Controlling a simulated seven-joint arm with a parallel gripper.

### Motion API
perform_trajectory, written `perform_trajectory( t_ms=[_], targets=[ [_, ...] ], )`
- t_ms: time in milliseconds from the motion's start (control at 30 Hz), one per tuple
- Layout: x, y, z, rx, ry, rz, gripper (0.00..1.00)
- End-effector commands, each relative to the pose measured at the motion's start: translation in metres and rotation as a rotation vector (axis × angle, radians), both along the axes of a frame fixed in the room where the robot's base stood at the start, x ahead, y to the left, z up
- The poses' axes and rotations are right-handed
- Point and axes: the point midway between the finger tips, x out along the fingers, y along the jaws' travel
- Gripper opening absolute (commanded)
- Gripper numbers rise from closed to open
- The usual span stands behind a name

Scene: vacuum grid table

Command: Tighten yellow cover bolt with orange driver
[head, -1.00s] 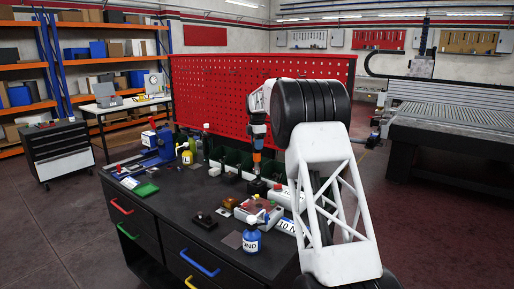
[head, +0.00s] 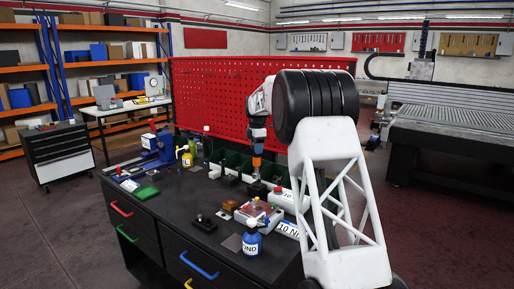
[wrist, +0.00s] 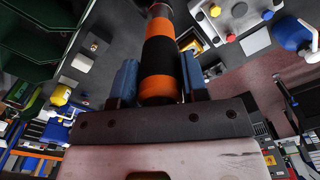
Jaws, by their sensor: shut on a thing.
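My gripper (head: 258,138) is shut on the orange driver (head: 257,161), which hangs upright above the back part of the black bench. In the wrist view its black-and-orange banded handle (wrist: 160,55) sits between the blue fingers of my gripper (wrist: 159,82); its tip is out of sight. The light grey housing (wrist: 209,27) with red, yellow and blue bolt heads lies to the right of the driver there, apart from it. The yellow cover bolt (wrist: 231,38) shows on that housing's edge. In the head view the housing (head: 250,218) stands nearer the front than the driver.
Green bins (head: 232,160) line the back below the red pegboard (head: 225,95). A blue vise (head: 157,147) and yellow bottle (head: 187,157) stand at left.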

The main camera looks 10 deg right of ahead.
Motion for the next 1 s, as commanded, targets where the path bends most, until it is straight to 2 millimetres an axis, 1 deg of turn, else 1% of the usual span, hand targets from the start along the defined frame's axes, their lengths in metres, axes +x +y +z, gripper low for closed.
perform_trajectory(
  t_ms=[100, 400, 600, 800, 1000],
  targets=[
    [-0.019, 0.003, 0.006, 0.000, -0.003, 0.000, 0.12],
    [-0.071, 0.010, 0.009, -0.001, -0.002, 0.000, 0.12],
    [-0.096, 0.013, 0.010, 0.000, -0.003, 0.000, 0.12],
    [-0.108, 0.015, 0.010, -0.001, -0.002, 0.000, 0.12],
    [-0.110, 0.015, 0.009, -0.001, -0.002, 0.000, 0.12]
  ],
)
